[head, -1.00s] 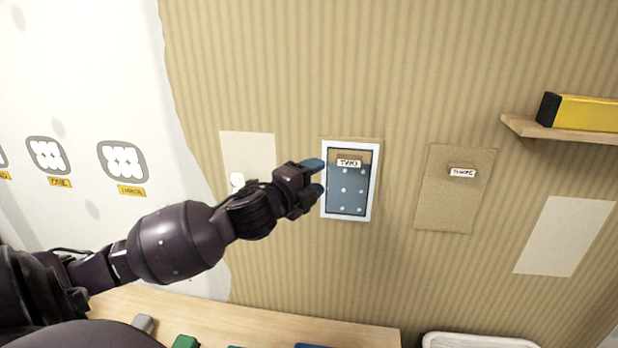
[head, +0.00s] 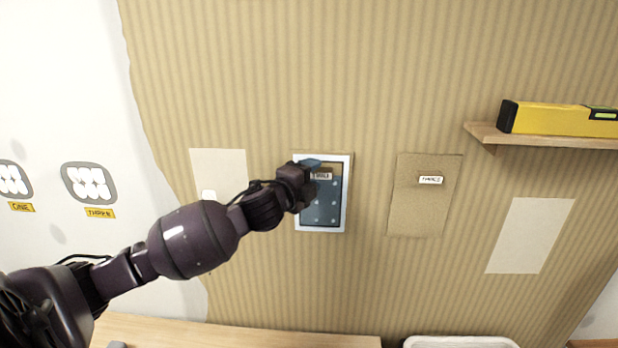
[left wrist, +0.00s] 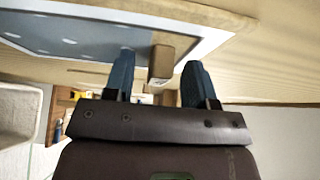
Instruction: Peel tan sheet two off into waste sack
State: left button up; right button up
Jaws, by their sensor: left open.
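Sheet two's place is a panel (head: 345,212) on the striped wall, with a white border and a blue-grey dotted face. A tan strip (head: 337,169) shows at its top, beside a small tab marked TWO (head: 322,176). My left gripper (head: 312,178) is at this tab, partly covering the panel's left side. In the left wrist view its blue fingers (left wrist: 158,78) are open, one on each side of the tab's tan block (left wrist: 174,57). I cannot tell whether they touch it. My right gripper is not in view. No waste sack can be made out for certain.
A tan sheet with a tab marked THREE (head: 422,215) hangs to the right. Pale patches lie left (head: 220,165) and far right (head: 530,235). A shelf (head: 550,141) holds a yellow level (head: 560,119). A white-rimmed container (head: 460,342) and a wooden top (head: 250,338) are below.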

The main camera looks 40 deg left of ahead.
pick_arm(q)
jog(key=shift+c, duration=0.5)
grip_shut()
jog(key=shift+s+d, duration=0.1)
jog(key=shift+s, duration=0.05)
jog(key=shift+s+d, duration=0.2)
jog(key=shift+s, duration=0.1)
jog(key=shift+s+d+p, duration=0.5)
jog(key=shift+s+d, duration=0.05)
jog(key=shift+s, duration=0.35)
jog(key=shift+s+d+p, duration=0.5)
jog(key=shift+s, duration=0.35)
jog(key=s+d+p, duration=0.2)
jog(key=s+d, duration=0.1)
jog(key=s, duration=0.3)
jog(key=shift+d, duration=0.3)
dwell(0.3)
